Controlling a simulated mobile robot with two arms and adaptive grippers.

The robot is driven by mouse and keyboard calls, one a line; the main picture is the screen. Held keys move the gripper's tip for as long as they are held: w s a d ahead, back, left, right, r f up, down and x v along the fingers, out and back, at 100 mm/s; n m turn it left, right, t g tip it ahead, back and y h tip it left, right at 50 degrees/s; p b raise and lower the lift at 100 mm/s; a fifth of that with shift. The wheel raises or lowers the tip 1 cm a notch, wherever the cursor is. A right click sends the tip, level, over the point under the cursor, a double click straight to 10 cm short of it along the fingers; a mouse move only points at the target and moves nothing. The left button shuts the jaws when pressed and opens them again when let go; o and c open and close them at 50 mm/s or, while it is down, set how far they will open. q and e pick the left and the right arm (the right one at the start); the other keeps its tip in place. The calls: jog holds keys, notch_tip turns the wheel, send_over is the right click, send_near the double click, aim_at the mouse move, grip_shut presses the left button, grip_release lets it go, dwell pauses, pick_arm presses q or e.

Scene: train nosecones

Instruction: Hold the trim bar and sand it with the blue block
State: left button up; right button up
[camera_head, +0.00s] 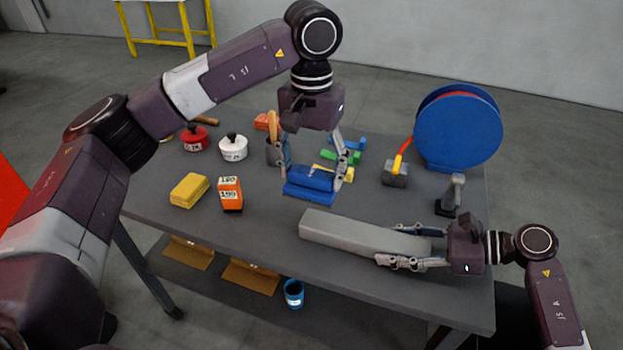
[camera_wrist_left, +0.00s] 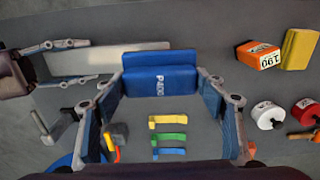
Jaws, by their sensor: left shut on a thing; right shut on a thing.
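The trim bar (camera_head: 340,231) is a long light-grey bar lying near the front of the table. My right gripper (camera_head: 385,246) is shut on its right end, with a finger on each long side. The blue block (camera_head: 310,178) is behind the bar, between the fingers of my left gripper (camera_head: 312,170), which is shut on it. In the left wrist view the blue block (camera_wrist_left: 160,80) shows white lettering and sits between both fingers, beside the trim bar (camera_wrist_left: 90,62). I cannot tell whether the block touches the table.
A yellow sponge (camera_head: 190,190) and an orange block (camera_head: 230,193) lie to the left. Red (camera_head: 194,138) and white (camera_head: 233,147) pots stand behind them. A blue reel (camera_head: 458,128) stands at the back right. The table's front-left area is clear.

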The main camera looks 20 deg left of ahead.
dwell(0.4)
jog(key=o, duration=1)
jog(key=v, duration=1.2)
jog(key=shift+f, duration=0.1)
jog(key=shift+d, duration=0.1)
